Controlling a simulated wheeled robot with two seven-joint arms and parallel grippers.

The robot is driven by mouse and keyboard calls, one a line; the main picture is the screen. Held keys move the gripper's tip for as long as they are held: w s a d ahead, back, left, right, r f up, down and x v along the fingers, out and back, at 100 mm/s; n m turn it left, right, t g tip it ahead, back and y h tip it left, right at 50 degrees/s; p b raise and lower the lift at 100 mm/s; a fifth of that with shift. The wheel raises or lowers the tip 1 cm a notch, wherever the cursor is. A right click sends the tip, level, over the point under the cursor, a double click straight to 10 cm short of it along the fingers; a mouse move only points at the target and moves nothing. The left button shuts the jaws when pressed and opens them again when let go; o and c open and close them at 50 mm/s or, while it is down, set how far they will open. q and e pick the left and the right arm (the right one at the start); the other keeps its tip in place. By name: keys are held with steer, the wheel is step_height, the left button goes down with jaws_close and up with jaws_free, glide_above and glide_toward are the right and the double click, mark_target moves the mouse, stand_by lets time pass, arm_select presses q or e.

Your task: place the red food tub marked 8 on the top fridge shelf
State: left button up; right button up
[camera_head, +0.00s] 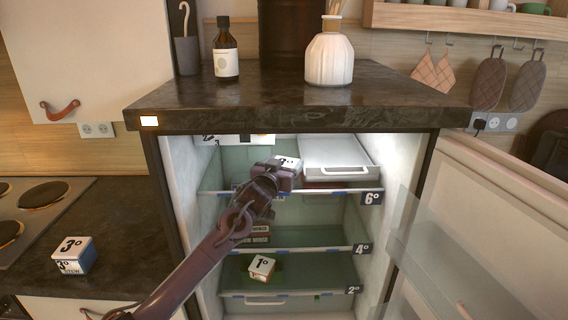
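The fridge's top shelf (227,193) is glass with a tag reading 6°. My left gripper (280,172) reaches into the fridge from the lower left, at the front of this shelf. A small tub with a white, dark-marked top (289,161) shows right at its fingertips. The gripper hides most of the tub, and its number and side colour cannot be made out. I cannot tell whether the fingers are closed on it or whether it rests on the shelf. No tub clearly reads 8. My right gripper is not in view.
The fridge door (490,225) is open rightward.

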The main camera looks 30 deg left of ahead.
arm_select(q)
steer(key=shift+o, duration=0.7)
steer(key=shift+s+r, duration=0.1)
steer(key=shift+r, duration=0.05)
